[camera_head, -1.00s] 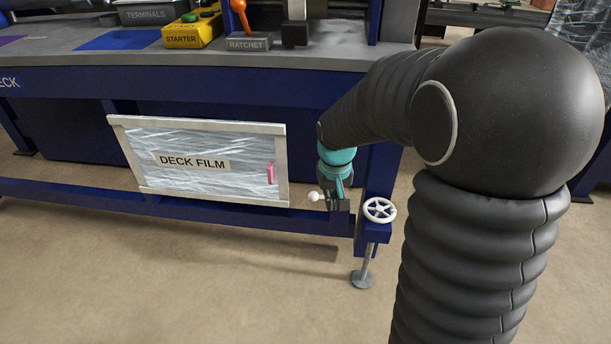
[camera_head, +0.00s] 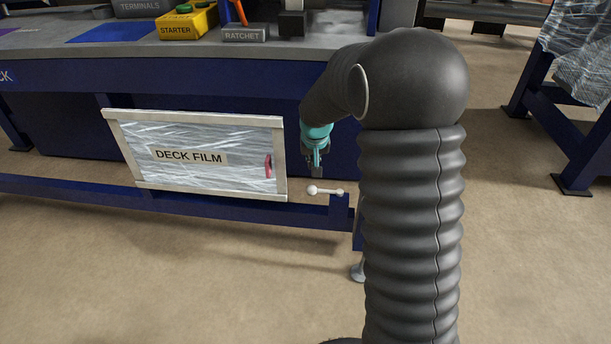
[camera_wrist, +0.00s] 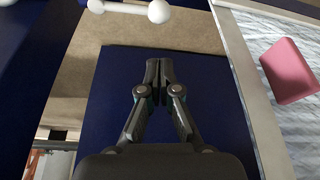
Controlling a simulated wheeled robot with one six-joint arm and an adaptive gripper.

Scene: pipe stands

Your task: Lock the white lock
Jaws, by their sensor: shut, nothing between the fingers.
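The white lock (camera_head: 325,191) is a short white bar with a ball at its left end, lying about level on the blue frame just right of the film panel's lower right corner. In the wrist view the white bar and ball (camera_wrist: 130,9) show at the top edge. My gripper (camera_head: 317,172) is shut and empty, a little above the lock and apart from it. In the wrist view its fingertips (camera_wrist: 158,64) meet in front of a dark blue surface, below the bar in the picture.
The DECK FILM panel (camera_head: 200,157) with a pink handle (camera_head: 268,166) is close to the gripper's left. The blue bench (camera_head: 180,77) overhangs above, with a yellow STARTER box (camera_head: 187,22) and a RATCHET block (camera_head: 245,35) on top. Open floor (camera_head: 200,270) lies in front.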

